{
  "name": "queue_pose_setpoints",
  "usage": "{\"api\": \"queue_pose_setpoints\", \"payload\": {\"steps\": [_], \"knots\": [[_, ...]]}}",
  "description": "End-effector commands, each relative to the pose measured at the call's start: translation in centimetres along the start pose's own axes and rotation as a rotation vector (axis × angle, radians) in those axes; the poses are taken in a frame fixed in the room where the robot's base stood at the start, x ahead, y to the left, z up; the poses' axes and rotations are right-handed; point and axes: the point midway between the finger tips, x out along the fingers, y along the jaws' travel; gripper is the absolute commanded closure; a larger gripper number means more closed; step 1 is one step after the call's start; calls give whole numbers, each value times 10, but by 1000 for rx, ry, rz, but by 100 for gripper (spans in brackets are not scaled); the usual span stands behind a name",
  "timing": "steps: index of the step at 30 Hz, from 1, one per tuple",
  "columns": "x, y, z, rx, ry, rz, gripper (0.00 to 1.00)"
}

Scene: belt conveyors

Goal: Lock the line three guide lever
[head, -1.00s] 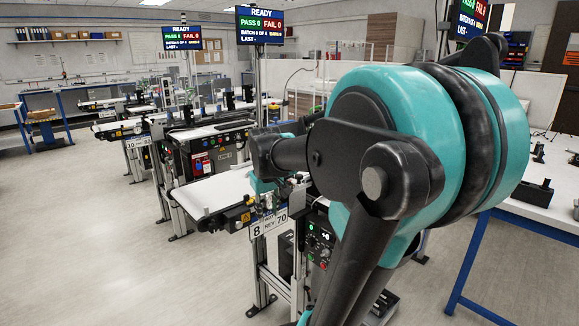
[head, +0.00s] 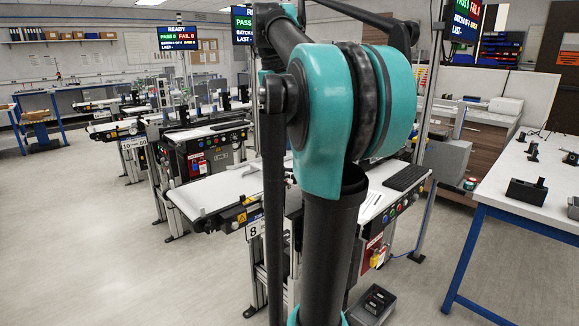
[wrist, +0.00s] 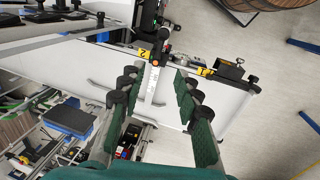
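In the wrist view my gripper (wrist: 157,84) is open, its two dark green fingers spread apart with nothing held. Beyond and between the fingertips is a lever-like part with a black knob and some orange (wrist: 161,42), above a pale marked strip (wrist: 152,86). A yellow tag that seems to read 2 (wrist: 143,54) sits beside it. I cannot tell whether this part is the line three guide lever, nor whether it is locked. In the head view my gripper is out of sight, and no guide lever can be made out.
A pale conveyor belt (wrist: 225,100) crosses the wrist view. In the head view the nearest conveyor (head: 215,190) is partly behind my arm. More conveyors (head: 125,130) stand at the left back. A blue-legged table (head: 505,190) is at right. Open floor (head: 90,240) lies at left.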

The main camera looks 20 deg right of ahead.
Motion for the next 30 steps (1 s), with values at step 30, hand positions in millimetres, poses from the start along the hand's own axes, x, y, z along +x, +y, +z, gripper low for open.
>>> {"api": "queue_pose_setpoints", "payload": {"steps": [30], "knots": [[152,0,0,0,1,0,67]]}}
